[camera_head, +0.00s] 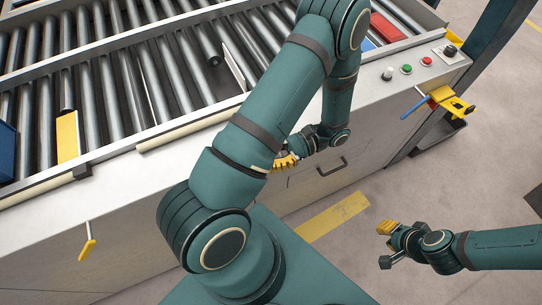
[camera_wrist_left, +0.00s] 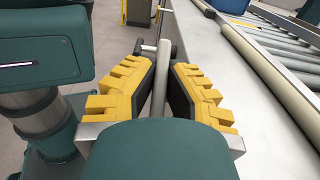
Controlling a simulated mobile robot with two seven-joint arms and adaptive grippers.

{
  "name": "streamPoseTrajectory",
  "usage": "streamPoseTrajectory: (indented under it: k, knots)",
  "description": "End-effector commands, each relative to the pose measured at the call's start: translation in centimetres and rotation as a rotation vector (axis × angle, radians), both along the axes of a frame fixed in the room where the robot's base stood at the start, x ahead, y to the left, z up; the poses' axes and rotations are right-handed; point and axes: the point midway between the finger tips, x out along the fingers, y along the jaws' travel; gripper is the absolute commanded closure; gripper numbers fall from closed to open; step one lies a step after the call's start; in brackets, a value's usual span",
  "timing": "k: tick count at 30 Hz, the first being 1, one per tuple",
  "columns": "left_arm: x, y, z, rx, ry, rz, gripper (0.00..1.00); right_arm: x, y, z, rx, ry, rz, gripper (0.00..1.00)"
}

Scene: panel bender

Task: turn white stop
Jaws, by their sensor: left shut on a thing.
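The white stop shows in the left wrist view as a pale rod (camera_wrist_left: 161,75) with dark parts at its far end. It stands between the yellow-padded fingers of my left gripper (camera_wrist_left: 167,100), which is shut on it. In the head view my left gripper (camera_head: 287,162) is beside the front face of the machine, and my own arm largely covers it; the stop cannot be made out there. My right gripper (camera_head: 385,245) is open and empty over the floor at the right, apart from the machine.
A blue lever (camera_head: 414,108) with a yellow bracket (camera_head: 453,102) sits at the machine's right corner. A yellow-ended lever (camera_head: 88,247) hangs at the left front. Buttons (camera_head: 407,69) line the top right. A drawer handle (camera_head: 331,167) projects. Rollers (camera_head: 90,75) fill the bed.

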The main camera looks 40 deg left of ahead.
Motion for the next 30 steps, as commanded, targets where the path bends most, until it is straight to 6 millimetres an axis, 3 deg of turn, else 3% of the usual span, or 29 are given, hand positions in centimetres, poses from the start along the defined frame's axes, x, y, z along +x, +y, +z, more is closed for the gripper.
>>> streamPoseTrajectory:
  k: [19,20,21,22,30]
  knots:
    - [-0.15,0.05,0.24,0.019,0.045,0.001,1.00,0.02,0.00,0.02,0.000,-0.001,0.000,0.75]
    - [-0.16,0.05,0.24,0.019,0.045,0.001,0.78,0.02,0.00,0.02,0.000,-0.001,0.000,0.75]
    - [-0.15,0.05,0.24,0.019,0.045,0.001,0.64,0.02,0.00,0.02,0.000,-0.001,0.000,0.75]
    - [-0.14,0.05,0.24,0.019,0.045,0.001,0.59,0.02,0.00,0.02,0.000,-0.001,0.000,0.75]
    - [-0.07,0.02,0.22,0.018,0.043,0.001,0.59,0.02,-0.01,0.02,0.000,0.000,0.000,0.75]
